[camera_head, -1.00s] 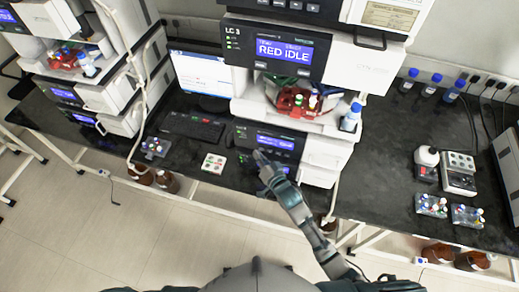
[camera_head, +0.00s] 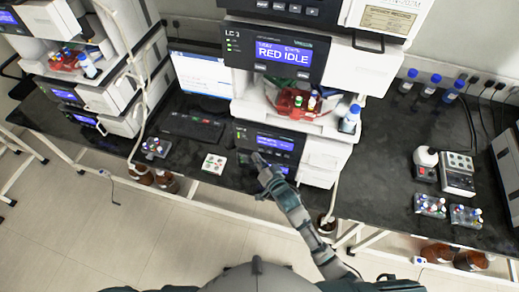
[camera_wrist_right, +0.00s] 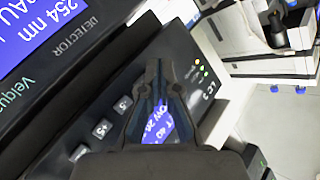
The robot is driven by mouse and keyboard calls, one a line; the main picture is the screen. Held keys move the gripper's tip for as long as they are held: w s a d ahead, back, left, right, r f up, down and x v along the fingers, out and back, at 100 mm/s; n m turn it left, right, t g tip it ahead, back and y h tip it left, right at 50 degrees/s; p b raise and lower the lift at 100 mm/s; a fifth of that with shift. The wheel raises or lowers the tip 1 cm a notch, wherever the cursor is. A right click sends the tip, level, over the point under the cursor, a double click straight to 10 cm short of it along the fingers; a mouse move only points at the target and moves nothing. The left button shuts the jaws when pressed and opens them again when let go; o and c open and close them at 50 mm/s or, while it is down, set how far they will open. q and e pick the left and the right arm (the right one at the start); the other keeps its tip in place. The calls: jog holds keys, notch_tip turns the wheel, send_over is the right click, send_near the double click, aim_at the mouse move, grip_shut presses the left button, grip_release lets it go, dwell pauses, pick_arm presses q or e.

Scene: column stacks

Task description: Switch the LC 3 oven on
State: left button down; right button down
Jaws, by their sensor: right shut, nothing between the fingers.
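The LC 3 oven (camera_head: 275,142) is the low black-fronted module with a blue display, under the LC 3 stack. In the right wrist view, its tilted panel (camera_wrist_right: 112,112) shows an "LC 3" label, small lights, two of them green, and +5 and -5 buttons. Its blue display (camera_wrist_right: 160,124) is partly hidden behind my fingers, and so is part of the panel. My right gripper (camera_head: 259,159) is shut and empty just in front of the oven's front; it also shows in the right wrist view (camera_wrist_right: 159,68). I cannot tell whether it touches the panel. My left gripper is not in view.
A detector (camera_wrist_right: 55,45) with a blue display sits beside the oven panel in the wrist view. A red tray with vials (camera_head: 296,101) stands above the oven. The bench at right has free room.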

jog(key=shift+s, duration=0.2)
jog(key=shift+d, duration=0.15)
jog(key=s, duration=0.1)
jog(key=s+a+p, duration=0.1)
jog(key=s, duration=0.1)
jog(key=s+a+p, duration=0.1)
jog(key=shift+s, duration=0.4)
jog(key=shift+d, duration=0.2)
dwell(0.5)
